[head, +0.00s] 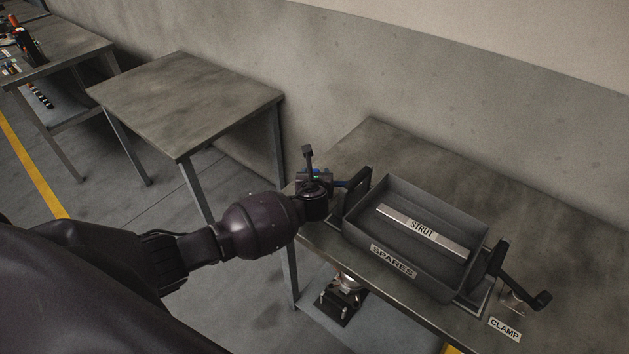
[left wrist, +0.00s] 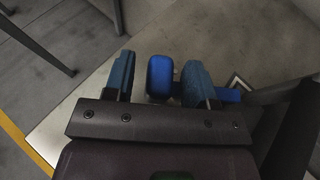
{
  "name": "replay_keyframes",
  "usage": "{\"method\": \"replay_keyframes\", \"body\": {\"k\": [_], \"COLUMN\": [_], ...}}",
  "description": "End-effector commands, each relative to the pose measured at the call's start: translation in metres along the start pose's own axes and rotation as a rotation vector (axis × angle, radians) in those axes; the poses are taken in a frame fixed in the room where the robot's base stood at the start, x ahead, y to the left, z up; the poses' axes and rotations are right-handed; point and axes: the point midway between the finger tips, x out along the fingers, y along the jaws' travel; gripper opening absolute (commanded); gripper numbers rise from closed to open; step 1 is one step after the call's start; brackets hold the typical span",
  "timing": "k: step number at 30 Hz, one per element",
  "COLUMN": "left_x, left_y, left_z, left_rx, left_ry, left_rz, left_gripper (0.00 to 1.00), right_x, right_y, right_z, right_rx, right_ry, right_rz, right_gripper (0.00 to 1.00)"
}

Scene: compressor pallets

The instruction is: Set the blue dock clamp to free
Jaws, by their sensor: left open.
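The blue dock clamp handle (head: 341,184) shows beside the left end of the grey bin, partly hidden by my left gripper (head: 317,178). In the left wrist view the handle's blue grip (left wrist: 160,77) stands between the two blue-grey fingers of my left gripper (left wrist: 158,82). The fingers are open, with a visible gap to the grip on the left and a narrow one, if any, on the right. A blue bar (left wrist: 229,95) runs out to the right behind the right finger. My right gripper is in neither view.
The grey SPARES bin (head: 393,262) holds a strut (head: 401,221) on the right-hand table (head: 375,137). A black crank lever (head: 522,287) stands at its right end, near a CLAMP label (head: 504,329). An empty table (head: 185,98) stands to the left.

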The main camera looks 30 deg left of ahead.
Motion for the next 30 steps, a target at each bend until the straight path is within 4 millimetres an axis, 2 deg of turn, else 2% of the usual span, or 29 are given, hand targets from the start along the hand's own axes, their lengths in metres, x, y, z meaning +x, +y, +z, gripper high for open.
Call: {"method": "replay_keyframes", "body": {"k": [9,18,24,30], "left_x": [-0.046,-0.09,-0.103,-0.104], "left_y": [0.0,0.001,0.0,0.0], "left_z": [0.001,0.0,0.0,0.0], "left_rx": [0.0,0.001,0.001,0.001], "left_ry": [0.001,0.001,0.0,0.001], "left_rz": [-0.001,0.001,0.001,0.002], "left_gripper": [0.51,0.51,0.51,0.51], "right_x": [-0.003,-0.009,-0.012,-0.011], "right_y": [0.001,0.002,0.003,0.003], "right_z": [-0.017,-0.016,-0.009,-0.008], "right_rx": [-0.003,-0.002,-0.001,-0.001], "right_ry": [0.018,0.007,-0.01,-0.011], "right_rz": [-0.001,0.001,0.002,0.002], "right_gripper": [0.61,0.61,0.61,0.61]}}
